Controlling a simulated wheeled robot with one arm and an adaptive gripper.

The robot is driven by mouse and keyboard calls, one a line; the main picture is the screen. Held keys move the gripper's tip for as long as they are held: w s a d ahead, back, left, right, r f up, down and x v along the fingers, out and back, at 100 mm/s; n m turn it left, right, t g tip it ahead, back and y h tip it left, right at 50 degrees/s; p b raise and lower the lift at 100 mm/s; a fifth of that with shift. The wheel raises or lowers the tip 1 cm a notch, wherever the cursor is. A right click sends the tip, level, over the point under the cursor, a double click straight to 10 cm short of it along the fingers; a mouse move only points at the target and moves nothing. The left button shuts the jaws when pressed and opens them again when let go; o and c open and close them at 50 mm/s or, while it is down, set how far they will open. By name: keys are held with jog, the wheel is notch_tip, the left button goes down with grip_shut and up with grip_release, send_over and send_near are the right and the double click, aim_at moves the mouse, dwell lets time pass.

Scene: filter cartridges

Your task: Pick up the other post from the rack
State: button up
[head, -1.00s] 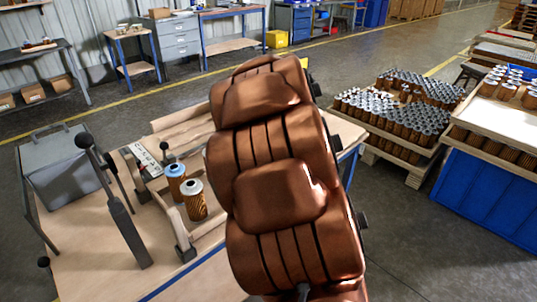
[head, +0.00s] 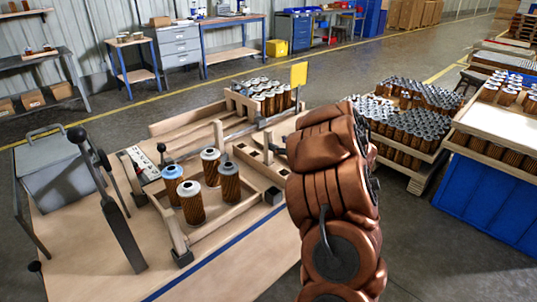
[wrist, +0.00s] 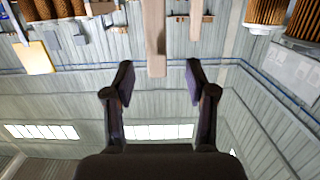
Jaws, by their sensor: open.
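No post is plainly recognisable in either view. A wooden block with square openings (head: 262,155), possibly the rack, lies on the workbench just left of my arm in the head view. In the wrist view my gripper (wrist: 156,82) is open, its two dark fingers apart with nothing between the tips. A pale wooden bar (wrist: 155,35) shows beyond them at the top of the view. In the head view my arm stands at the right side of the bench, and the gripper cannot be clearly made out there.
A wooden frame on the bench (head: 110,250) holds a blue-topped cartridge (head: 172,183), a white-topped cartridge (head: 191,203) and others. A rack of cartridges with a yellow plate (head: 299,73) stands behind. Dark upright levers (head: 122,230) and a grey box (head: 62,172) are at left.

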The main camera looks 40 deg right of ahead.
aim_at(268, 142)
jog(key=shift+w+d+f+p, duration=0.1)
jog(key=shift+w+f, duration=0.25)
jog(key=shift+w, duration=0.75)
jog(key=shift+w+d+f+p, duration=0.15)
jog(key=shift+w+f, duration=0.25)
jog(key=shift+w, duration=0.75)
jog(key=shift+w+d+f+p, duration=0.1)
jog(key=shift+w+f, duration=0.25)
jog(key=shift+w, duration=0.75)
jog(key=shift+c, duration=0.3)
grip_shut()
